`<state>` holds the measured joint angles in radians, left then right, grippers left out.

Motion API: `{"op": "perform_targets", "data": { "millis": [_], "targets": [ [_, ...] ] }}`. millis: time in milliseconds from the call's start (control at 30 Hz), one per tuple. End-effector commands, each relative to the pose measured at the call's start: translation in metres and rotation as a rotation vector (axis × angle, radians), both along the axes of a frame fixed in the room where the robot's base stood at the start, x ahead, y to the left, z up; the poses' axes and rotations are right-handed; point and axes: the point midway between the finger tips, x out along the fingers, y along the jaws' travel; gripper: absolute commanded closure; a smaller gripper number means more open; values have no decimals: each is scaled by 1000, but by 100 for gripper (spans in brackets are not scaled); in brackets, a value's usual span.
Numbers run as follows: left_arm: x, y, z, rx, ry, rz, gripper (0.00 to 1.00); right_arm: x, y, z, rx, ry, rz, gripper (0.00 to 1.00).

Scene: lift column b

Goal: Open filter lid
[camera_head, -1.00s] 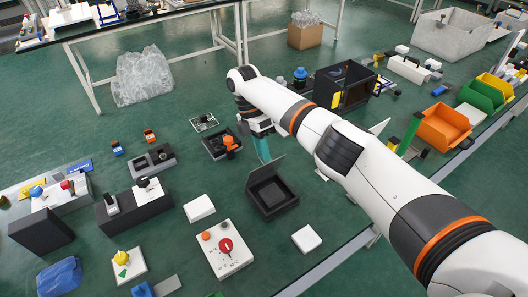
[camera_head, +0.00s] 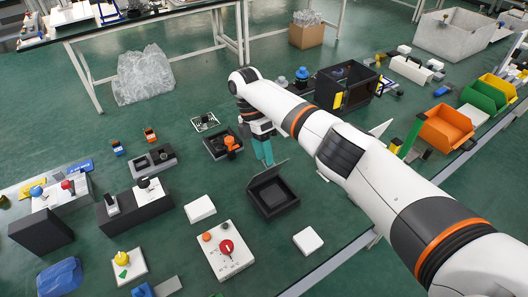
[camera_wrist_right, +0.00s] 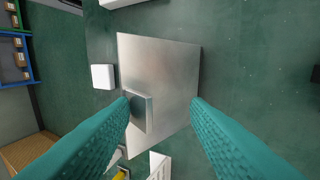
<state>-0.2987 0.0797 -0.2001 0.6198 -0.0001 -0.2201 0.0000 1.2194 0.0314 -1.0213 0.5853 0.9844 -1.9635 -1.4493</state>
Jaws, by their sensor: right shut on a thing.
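The filter box (camera_head: 283,205) is a dark open-topped box on the green surface in the middle of the head view. Its filter lid (camera_head: 268,174) stands raised along the box's far edge. My right gripper (camera_head: 265,152) reaches down just behind the lid with teal fingers, and the lid partly hides the tips. In the right wrist view, a grey metal plate (camera_wrist_right: 172,75), seemingly the lid, with a small raised tab, lies between the two fingers (camera_wrist_right: 161,103). The gripper is shut on it; the exact contact is unclear. My left gripper is not in view.
A white wedge block (camera_head: 200,208), a white block (camera_head: 308,240) and a red-knob switch box (camera_head: 226,250) stand near the filter box. An orange-topped device (camera_head: 230,143) sits close left of my gripper. A black cabinet (camera_head: 345,85) stands behind my right arm.

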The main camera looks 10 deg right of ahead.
Motion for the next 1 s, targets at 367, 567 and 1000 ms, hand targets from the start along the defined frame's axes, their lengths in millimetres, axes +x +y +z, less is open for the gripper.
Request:
{"op": "perform_targets", "data": {
  "millis": [367, 567, 1000],
  "targets": [
    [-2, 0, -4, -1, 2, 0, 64, 14, 9, 45, 4, -8, 0, 73],
    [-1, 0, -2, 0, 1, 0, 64, 20, 10, 67, 2, -7, 0, 73],
    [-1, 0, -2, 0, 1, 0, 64, 22, 10, 73, 1, -6, 0, 73]
  ]
}}
